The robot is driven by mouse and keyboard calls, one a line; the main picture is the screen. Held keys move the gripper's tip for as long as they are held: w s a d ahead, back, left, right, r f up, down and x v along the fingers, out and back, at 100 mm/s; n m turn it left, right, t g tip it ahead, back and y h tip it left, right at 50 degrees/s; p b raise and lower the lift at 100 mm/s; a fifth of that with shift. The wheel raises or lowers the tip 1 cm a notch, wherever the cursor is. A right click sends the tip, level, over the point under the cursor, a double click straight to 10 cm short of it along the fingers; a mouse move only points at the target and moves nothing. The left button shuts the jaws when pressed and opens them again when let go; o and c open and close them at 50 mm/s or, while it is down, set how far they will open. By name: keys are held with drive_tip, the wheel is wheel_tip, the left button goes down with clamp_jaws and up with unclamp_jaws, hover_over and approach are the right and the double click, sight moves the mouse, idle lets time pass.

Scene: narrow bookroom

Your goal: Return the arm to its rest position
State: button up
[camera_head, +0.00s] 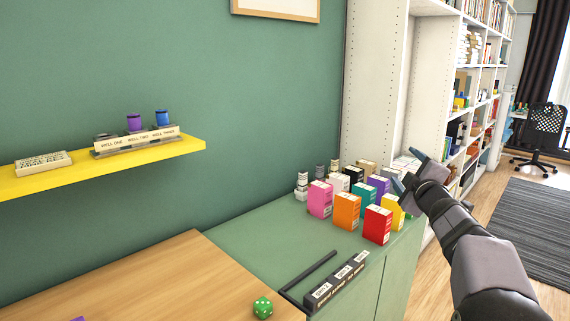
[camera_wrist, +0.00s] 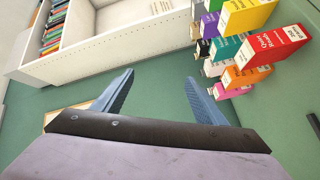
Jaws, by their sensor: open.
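My arm reaches in from the lower right in the head view, and my gripper (camera_head: 408,172) is over the right end of the green cabinet top, by the coloured boxes. In the wrist view my gripper (camera_wrist: 160,88) has its two blue fingers wide apart with nothing between them. A yellow box (camera_head: 394,211) stands close below the gripper in the head view, partly hidden by it. A red box (camera_head: 377,225), an orange box (camera_head: 346,210) and a pink box (camera_head: 319,199) stand upright in front. The red box also shows in the wrist view (camera_wrist: 275,58).
A white bookshelf (camera_head: 375,85) stands right behind the boxes. A dark labelled rack (camera_head: 336,284) lies on the green cabinet (camera_head: 260,240). A green die (camera_head: 263,307) sits on the wooden table (camera_head: 150,285). A yellow wall shelf (camera_head: 110,163) carries a labelled holder with purple and blue items.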

drive_tip(key=s+d+f+m+g+h+b, duration=0.1)
drive_tip(key=s+d+f+m+g+h, duration=0.2)
drive_tip(key=d, duration=0.8)
drive_tip(key=s+a+f+m+g+b, duration=0.2)
drive_tip(key=s+a+f, duration=0.3)
drive_tip(key=f, duration=0.5)
drive_tip(key=s+a+f+m+g+y+b, duration=0.1)
drive_tip(key=s+a+f+m+g+b, duration=0.15)
drive_tip(key=s+a+f, duration=0.55)
drive_tip(key=s+a+f+m+g+b, duration=0.2)
drive_tip(key=s+f+g+b, duration=0.1)
drive_tip(key=f, duration=0.9)
drive_tip(key=s+a+f+m+g+y+b, duration=0.1)
drive_tip(key=s+a+f+g+b, duration=0.1)
drive_tip(key=s+a+f, duration=0.5)
drive_tip(key=s+a+f+m+g+y+b, duration=0.1)
drive_tip(key=s+a+f+g, duration=0.3)
drive_tip(key=s, duration=0.7)
drive_tip(key=s+a+f+m+g+y+b, duration=0.1)
drive_tip(key=s+a+f+b, duration=0.1)
drive_tip(key=s+f, duration=0.55)
wheel_tip(320, 180, up, 31)
drive_tip(key=p, duration=3)
drive_tip(key=shift+s+f, duration=0.15)
drive_tip(key=shift+s, duration=0.2)
drive_tip(key=shift+a+f, duration=0.1)
